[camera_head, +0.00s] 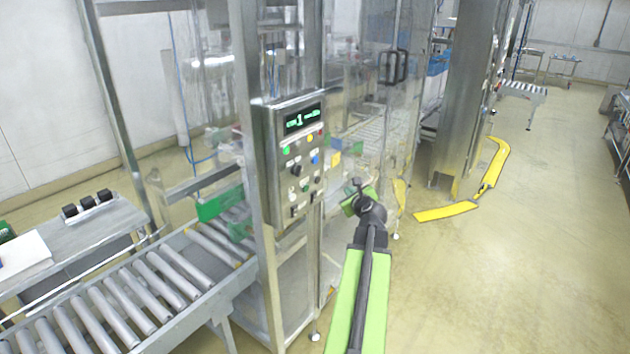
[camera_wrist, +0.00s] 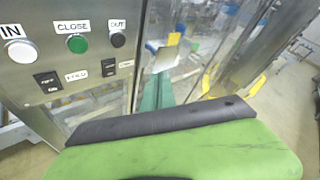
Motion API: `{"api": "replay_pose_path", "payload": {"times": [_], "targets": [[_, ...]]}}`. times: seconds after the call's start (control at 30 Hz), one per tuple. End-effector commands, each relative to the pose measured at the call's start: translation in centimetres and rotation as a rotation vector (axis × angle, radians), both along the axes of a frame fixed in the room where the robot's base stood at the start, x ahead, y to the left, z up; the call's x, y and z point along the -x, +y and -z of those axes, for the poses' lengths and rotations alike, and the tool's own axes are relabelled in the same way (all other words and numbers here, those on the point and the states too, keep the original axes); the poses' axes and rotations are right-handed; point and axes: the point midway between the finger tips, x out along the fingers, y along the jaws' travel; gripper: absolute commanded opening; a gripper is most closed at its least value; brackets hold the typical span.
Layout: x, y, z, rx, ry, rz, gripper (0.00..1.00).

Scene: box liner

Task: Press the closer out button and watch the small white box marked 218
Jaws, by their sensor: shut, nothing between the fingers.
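In the wrist view a grey control panel (camera_wrist: 42,68) carries labels IN, CLOSE and OUT. A black round button (camera_wrist: 118,40) sits under OUT, a green one (camera_wrist: 77,44) under CLOSE, and a white one (camera_wrist: 22,52) under IN. In the head view a control panel (camera_head: 268,160) stands on the machine frame, its labels too small to read. My gripper (camera_head: 354,194) is shut and empty, right of and apart from this panel. Its green and dark body fills the bottom of the wrist view (camera_wrist: 175,140). I see no white box marked 218.
A roller conveyor (camera_head: 150,292) runs into the clear-walled machine at the left. A side table (camera_head: 100,225) with black items stands beyond it. A steel column (camera_head: 465,90) with yellow floor guards (camera_head: 447,212) stands behind my gripper. The floor at the right is open.

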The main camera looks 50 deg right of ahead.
Motion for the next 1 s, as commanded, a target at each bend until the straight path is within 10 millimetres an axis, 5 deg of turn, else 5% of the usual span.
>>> {"api": "replay_pose_path", "payload": {"times": [0.17,0.7,1.0], "targets": [[-1.0,0.2,0.0,0.000,0.001,-0.006,0.00],[-8.4,0.3,0.0,0.001,0.003,-0.012,0.00],[-9.5,0.4,0.0,0.001,0.002,-0.011,0.00]]}}
